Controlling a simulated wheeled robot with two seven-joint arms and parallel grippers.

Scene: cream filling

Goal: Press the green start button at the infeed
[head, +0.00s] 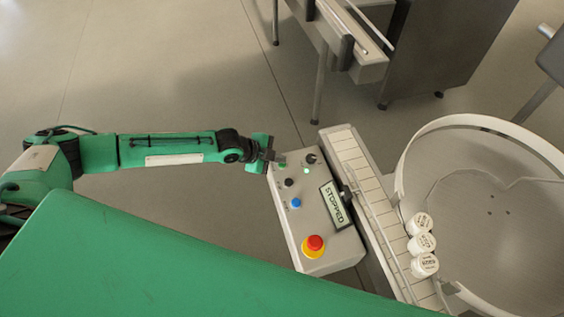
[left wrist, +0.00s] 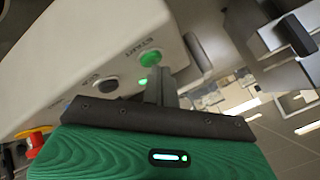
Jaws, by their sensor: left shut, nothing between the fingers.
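The green start button (left wrist: 151,58), labelled START, sits on the light grey control box (head: 325,215). In the head view it is mostly covered by my left gripper (head: 272,154). That gripper is shut and empty, at the box's upper left corner. In the left wrist view its fingers (left wrist: 160,84) point at the panel and their tips are just beside the start button. I cannot tell whether they touch it. The display (head: 335,205) reads STOPPED. My right gripper is not in view.
The box also carries a dark button (head: 289,183), a blue button (head: 296,203), a lit green lamp (head: 306,171), a black knob (head: 310,158) and a red emergency stop (head: 314,243). A conveyor (head: 362,185) with white jars (head: 422,243) and a round table (head: 480,220) lie to the right.

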